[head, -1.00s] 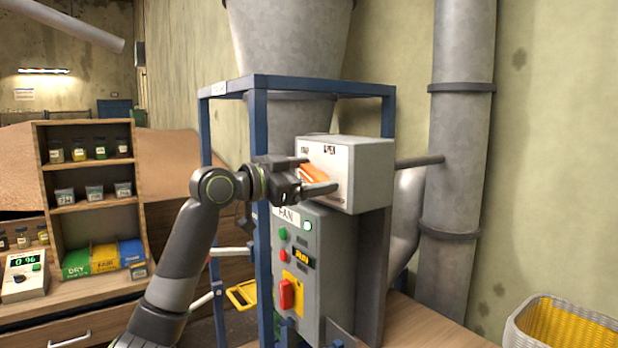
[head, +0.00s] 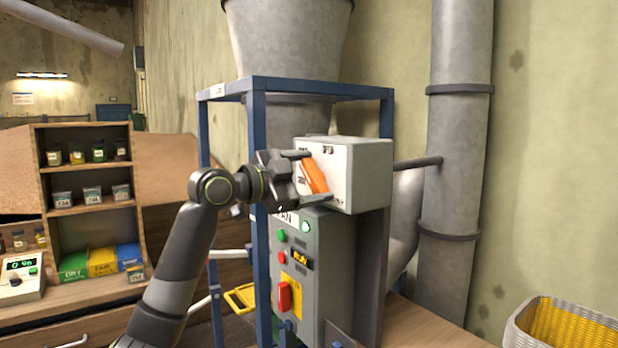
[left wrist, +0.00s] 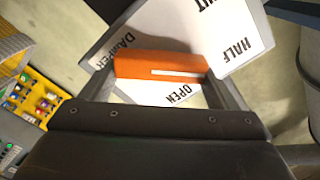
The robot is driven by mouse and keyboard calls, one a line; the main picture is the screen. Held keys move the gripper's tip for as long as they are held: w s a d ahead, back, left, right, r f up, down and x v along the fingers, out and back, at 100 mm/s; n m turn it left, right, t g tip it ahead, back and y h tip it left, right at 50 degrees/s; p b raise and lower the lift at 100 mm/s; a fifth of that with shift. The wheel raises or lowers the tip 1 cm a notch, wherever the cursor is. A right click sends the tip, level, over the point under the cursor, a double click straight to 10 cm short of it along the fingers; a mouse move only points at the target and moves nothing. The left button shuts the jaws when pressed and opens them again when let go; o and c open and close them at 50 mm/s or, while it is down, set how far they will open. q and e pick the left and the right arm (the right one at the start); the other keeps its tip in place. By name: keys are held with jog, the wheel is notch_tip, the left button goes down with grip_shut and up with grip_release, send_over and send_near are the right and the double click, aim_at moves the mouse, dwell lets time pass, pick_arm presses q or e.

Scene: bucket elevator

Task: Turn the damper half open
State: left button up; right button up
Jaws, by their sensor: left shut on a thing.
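The damper's orange handle (head: 315,175) is on the white front plate of a grey box (head: 365,175). My left gripper (head: 313,177) is shut on the handle, one finger at its upper end and one at its lower end. In the head view the handle stands steeply, leaning left at the top. In the left wrist view the handle (left wrist: 150,64) spans between the fingers, with a white line towards its right end. That end lies between the words HALF and OPEN; SHUT is partly cut off. The exact setting is hard to tell. My right gripper is out of view.
A fan control panel (head: 312,265) with buttons and a red switch is just below the box. A blue frame post (head: 260,200) stands close beside my left wrist. A duct pipe (head: 455,150) rises at right; a basket (head: 565,325) is at lower right.

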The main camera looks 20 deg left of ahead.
pick_arm(q)
jog(key=o, duration=0.9)
jog(key=shift+s+a, duration=0.1)
jog(key=shift+s+a+b, duration=0.2)
jog(key=shift+s+b, duration=0.1)
jog(key=b+v, duration=0.6)
jog(key=v, duration=1)
jog(key=shift+s+a, duration=0.15)
jog(key=shift+s, duration=0.05)
